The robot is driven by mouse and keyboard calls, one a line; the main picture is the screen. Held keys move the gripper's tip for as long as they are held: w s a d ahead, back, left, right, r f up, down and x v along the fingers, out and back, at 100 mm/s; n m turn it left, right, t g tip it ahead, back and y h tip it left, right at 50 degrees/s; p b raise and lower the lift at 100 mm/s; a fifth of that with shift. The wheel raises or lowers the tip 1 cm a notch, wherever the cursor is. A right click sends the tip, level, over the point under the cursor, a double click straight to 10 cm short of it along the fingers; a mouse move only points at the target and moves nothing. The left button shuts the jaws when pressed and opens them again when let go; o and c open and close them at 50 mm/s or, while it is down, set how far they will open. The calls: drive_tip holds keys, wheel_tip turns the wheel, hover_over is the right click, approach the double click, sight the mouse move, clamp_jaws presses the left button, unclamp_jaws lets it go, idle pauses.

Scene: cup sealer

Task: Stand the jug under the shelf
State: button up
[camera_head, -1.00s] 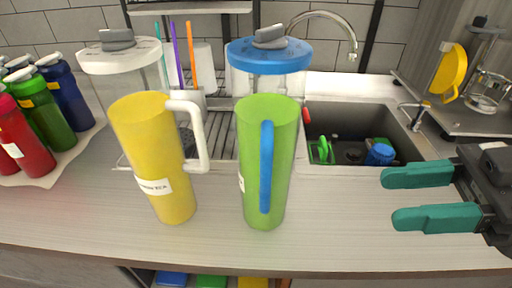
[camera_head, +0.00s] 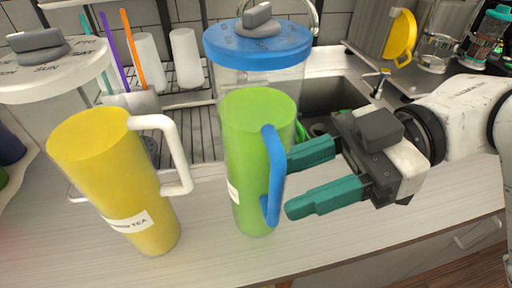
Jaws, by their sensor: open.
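A green jug (camera_head: 245,175) with a blue handle (camera_head: 275,180) stands upright on the counter, its handle toward the right. A yellow jug (camera_head: 110,185) with a white handle (camera_head: 178,155) stands to its left. Both carry white labels. My gripper (camera_head: 288,186) is open, coming from the right. Its two teal fingertips are close to the blue handle, one higher and one lower in the picture. I cannot tell whether they touch it. A pale shelf edge (camera_head: 62,4) shows at the top left; most of it is out of view.
Behind the jugs stand clear containers with a white lid (camera_head: 50,75) and a blue lid (camera_head: 258,45). A drying rack (camera_head: 195,110) holds white cups and coloured sticks. The sink (camera_head: 335,95) is behind my gripper. The counter front (camera_head: 330,235) is clear.

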drive_tip(key=p+x, duration=0.1)
drive_tip(key=x, duration=0.3)
drive_tip(key=shift+a, duration=0.4)
drive_tip(key=shift+c, duration=0.3)
clamp_jaws()
idle(0.7)
